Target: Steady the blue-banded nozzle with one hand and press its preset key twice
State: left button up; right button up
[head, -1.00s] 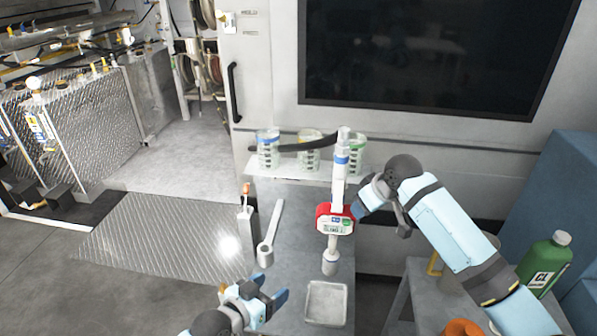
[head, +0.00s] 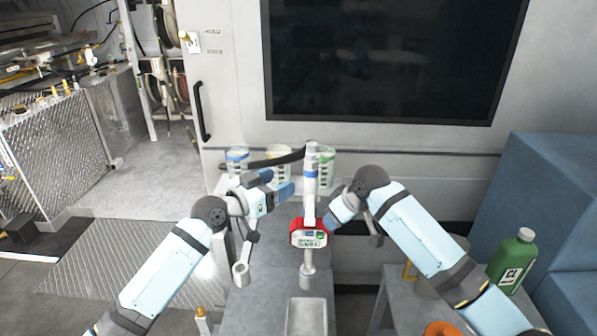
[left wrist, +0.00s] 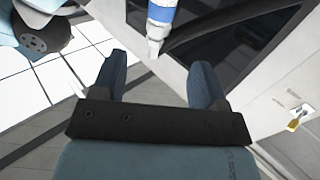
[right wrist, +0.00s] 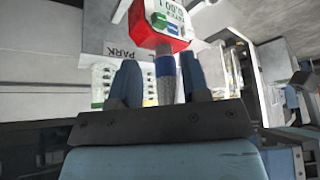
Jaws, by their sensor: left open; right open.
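The blue-banded nozzle (head: 311,175) stands upright at the middle of the bench in the head view. Its red-cased meter (head: 297,236) with display and keys faces me. My left gripper (head: 277,184) is open and empty, just left of the nozzle's upper tube. In the left wrist view the blue-banded tube (left wrist: 161,14) shows beyond the gap between the fingers. My right gripper (head: 338,212) is open, close on the nozzle's right. In the right wrist view the blue band (right wrist: 166,62) shows between the fingertips, below the red meter (right wrist: 160,40); contact cannot be told.
Clear cups with blue (head: 237,156), yellow (head: 279,158) and green (head: 325,155) bands stand behind the nozzle. A shallow tray (head: 307,316) lies in front. A green bottle (head: 512,262) and an orange ring (head: 440,329) are at right. A dark hose runs behind the nozzle.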

aim_at(306, 168)
pick_arm(q)
jog(key=x, duration=1.1)
jog(key=shift+w+d+f, duration=0.1)
jog(key=shift+w+d, duration=0.05)
grip_shut()
pick_arm(e)
grip_shut()
jog(key=shift+f, duration=0.1)
dwell(1.2)
